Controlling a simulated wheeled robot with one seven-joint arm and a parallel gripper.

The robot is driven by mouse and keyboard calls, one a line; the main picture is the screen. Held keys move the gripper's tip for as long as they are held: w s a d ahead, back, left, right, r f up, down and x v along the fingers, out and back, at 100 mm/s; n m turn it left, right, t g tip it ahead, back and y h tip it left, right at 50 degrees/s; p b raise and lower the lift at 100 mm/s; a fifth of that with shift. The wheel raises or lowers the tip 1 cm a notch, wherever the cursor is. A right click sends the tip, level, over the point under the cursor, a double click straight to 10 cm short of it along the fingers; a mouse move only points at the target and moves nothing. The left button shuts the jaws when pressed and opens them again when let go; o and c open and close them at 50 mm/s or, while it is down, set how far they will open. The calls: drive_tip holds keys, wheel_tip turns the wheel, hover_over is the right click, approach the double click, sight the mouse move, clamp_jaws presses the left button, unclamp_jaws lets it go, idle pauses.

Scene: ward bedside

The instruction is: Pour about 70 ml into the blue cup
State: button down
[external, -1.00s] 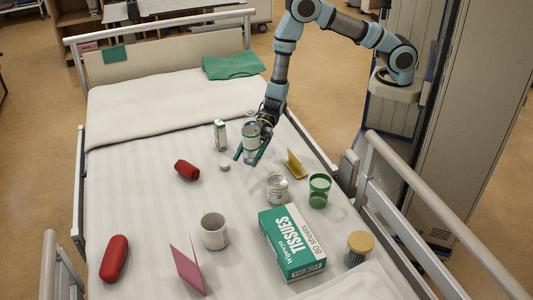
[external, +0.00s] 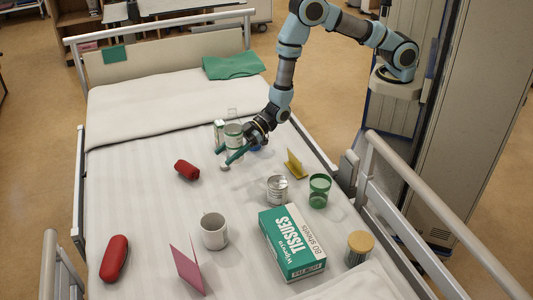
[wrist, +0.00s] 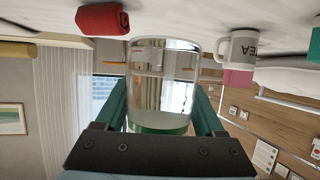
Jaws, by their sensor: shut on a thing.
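My gripper (external: 236,156) is shut on a clear vessel (external: 234,134), which is above the far right part of the bed. In the wrist view the clear vessel (wrist: 160,85) sits between the green fingers and has a green band at the end nearest the palm. It looks roughly upright, and I see no stream leaving it. A small blue patch (external: 254,149), perhaps the blue cup, shows just behind my gripper, which hides most of it.
A white-and-green carton (external: 219,131) stands close left of the vessel. A red roll (external: 187,169), tin (external: 277,189), green cup (external: 319,190), yellow card (external: 295,164), mug (external: 214,231) and tissue box (external: 292,244) are nearer.

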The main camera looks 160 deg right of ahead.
drive_tip(key=s+d+f+m+g+h, duration=0.1)
drive_tip(key=m, duration=0.1)
drive_tip(key=d+f+m+g+h, duration=0.1)
drive_tip(key=g+h, duration=0.1)
drive_tip(key=s+d+f+m+g+h+p, duration=0.1)
drive_tip(key=m, duration=0.1)
drive_tip(key=shift+s+d+m+h, duration=0.3)
drive_tip(key=shift+h, duration=0.1)
drive_tip(key=s+f+m+g, duration=0.1)
drive_tip(key=s+m+g, duration=0.1)
drive_tip(key=s+a+f+m+g+h, duration=0.1)
drive_tip(key=s+m+g, duration=0.1)
drive_tip(key=s+g, duration=0.1)
drive_tip(key=s+f+m+g+h+p, duration=0.1)
drive_tip(key=s+m+g, duration=0.1)
drive_tip(key=shift+s+a+f, duration=0.15)
drive_tip(key=shift+s+a, duration=0.05)
drive_tip(key=shift+a, duration=0.05)
drive_tip(key=shift+s+a+f+m+g, duration=0.2)
drive_tip(key=shift+s+a+m+g, duration=0.15)
drive_tip(key=shift+s+g, duration=0.2)
drive_tip(key=shift+w+m, duration=0.15)
drive_tip(key=shift+m, duration=0.1)
